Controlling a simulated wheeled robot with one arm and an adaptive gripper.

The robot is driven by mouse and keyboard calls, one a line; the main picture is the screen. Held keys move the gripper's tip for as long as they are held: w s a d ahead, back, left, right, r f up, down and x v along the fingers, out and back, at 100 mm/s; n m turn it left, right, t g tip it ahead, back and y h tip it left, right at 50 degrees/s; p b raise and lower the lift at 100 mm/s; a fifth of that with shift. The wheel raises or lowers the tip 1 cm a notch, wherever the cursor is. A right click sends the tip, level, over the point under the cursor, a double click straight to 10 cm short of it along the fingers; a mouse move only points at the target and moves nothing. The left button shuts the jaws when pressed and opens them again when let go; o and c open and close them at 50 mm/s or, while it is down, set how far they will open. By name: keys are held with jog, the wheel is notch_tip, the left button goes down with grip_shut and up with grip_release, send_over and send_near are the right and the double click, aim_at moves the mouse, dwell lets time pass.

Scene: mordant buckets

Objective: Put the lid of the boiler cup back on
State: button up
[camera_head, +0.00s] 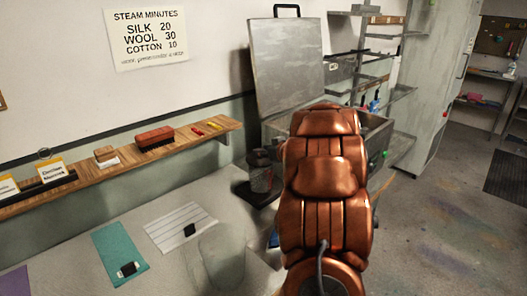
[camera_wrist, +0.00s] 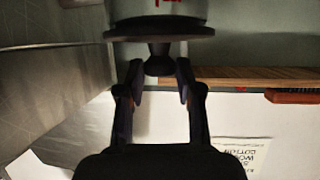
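The wrist view is upside down. In it, a pale grey cup (camera_wrist: 155,9) with a red mark has a dark round lid (camera_wrist: 158,32) against its rim; I cannot tell whether the lid is fully seated. The lid's dark knob (camera_wrist: 158,62) points toward my gripper (camera_wrist: 160,75). My gripper's two fingers are apart, one on each side of the knob, with gaps visible. In the head view, a dark lidded vessel (camera_head: 262,178) stands left of my copper arm, which hides my fingers there. I cannot tell whether it is the same cup.
A wooden shelf (camera_head: 110,172) with a brush (camera_head: 155,137) runs along the wall. A metal tank's large grey lid (camera_head: 288,65) stands raised behind. A white striped cloth (camera_head: 180,227) and a teal cloth (camera_head: 120,252) lie on the counter. Floor (camera_head: 440,220) is clear at right.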

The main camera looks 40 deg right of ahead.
jog(key=o, duration=0.5)
jog(key=shift+f, duration=0.15)
jog(key=v, duration=1.2)
jog(key=shift+d, duration=0.1)
jog(key=shift+w, duration=0.1)
